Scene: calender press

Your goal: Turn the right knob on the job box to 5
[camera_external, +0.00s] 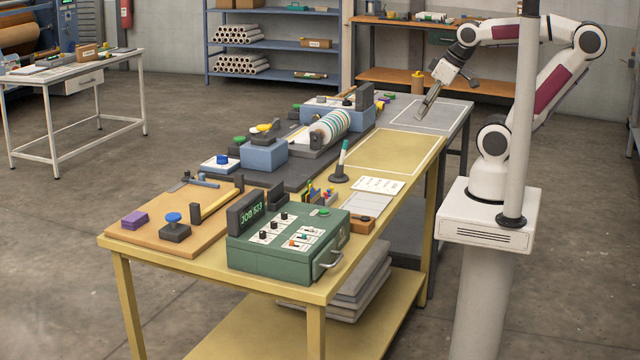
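My gripper (426,107) hangs tilted above the far grey end of the table, well apart from the job box. Its fingers look dark and narrow, and I cannot tell whether they are open.
A wooden board (147,227) with a blue-knobbed block (174,228) lies left of the box. A green-and-white-topped stand (341,165), cards (378,185) and a striped roller (331,128) stand beyond it. The yellow area outlined in white (388,152) is clear.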

